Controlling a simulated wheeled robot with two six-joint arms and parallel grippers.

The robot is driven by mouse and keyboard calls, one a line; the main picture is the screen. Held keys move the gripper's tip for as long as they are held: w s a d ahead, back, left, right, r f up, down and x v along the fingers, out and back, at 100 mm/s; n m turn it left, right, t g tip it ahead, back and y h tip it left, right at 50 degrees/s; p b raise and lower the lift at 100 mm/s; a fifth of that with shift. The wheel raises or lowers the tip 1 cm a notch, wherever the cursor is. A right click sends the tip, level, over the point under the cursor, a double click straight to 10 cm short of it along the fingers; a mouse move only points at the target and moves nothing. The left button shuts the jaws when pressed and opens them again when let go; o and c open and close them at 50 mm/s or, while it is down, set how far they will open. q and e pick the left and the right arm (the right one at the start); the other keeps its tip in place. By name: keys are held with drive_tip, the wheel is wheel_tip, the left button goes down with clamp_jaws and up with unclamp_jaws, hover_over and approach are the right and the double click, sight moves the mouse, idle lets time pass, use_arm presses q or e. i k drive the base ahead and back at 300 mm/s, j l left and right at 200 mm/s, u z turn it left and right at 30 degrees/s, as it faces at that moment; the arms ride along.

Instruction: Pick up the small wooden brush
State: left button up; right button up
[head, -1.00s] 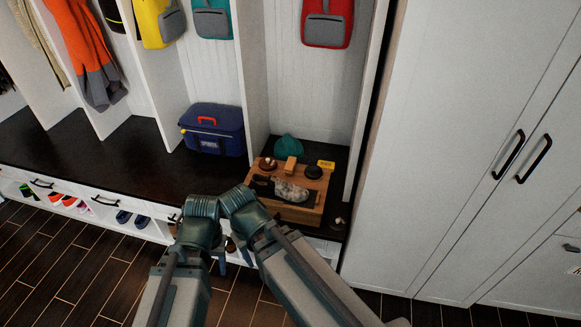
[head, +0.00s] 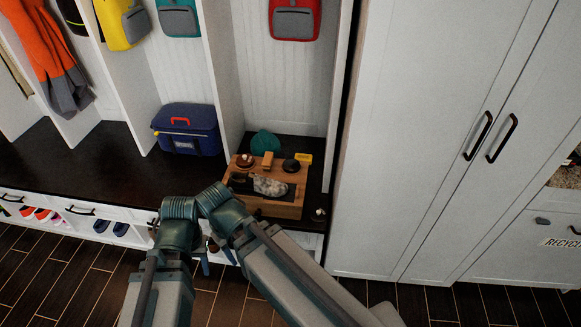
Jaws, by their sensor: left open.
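A wooden shoe-care box (head: 282,209) sits on the dark bench in the rightmost cubby. On it stand a small light wooden block-shaped piece (head: 267,160), possibly the wooden brush, and a brown round item (head: 245,161) with a pale knob. Which one is the brush is too small to tell. A dark item with a grey speckled cloth (head: 269,187) lies at the front. My left gripper (head: 214,256) shows only in part behind my arm links, below and left of the box; it is open and apart from the brush. My right gripper cannot be made out.
A dark round tin (head: 291,165), a yellow item (head: 304,158) and a teal beanie (head: 265,142) are close around. A blue cooler bag (head: 186,129) stands in the cubby left. White dividers flank the box; a tall white cabinet (head: 410,150) stands right. The bench's left part is clear.

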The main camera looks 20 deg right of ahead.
sight(266, 163)
drive_tip(key=i+j+z, duration=0.55)
drive_tip(key=i+j, duration=0.2)
drive_tip(key=i+j+z, duration=0.3)
drive_tip(key=j, duration=0.2)
drive_tip(key=i+j+z, duration=0.25)
drive_tip(key=j, duration=0.3)
drive_tip(key=i, duration=0.1)
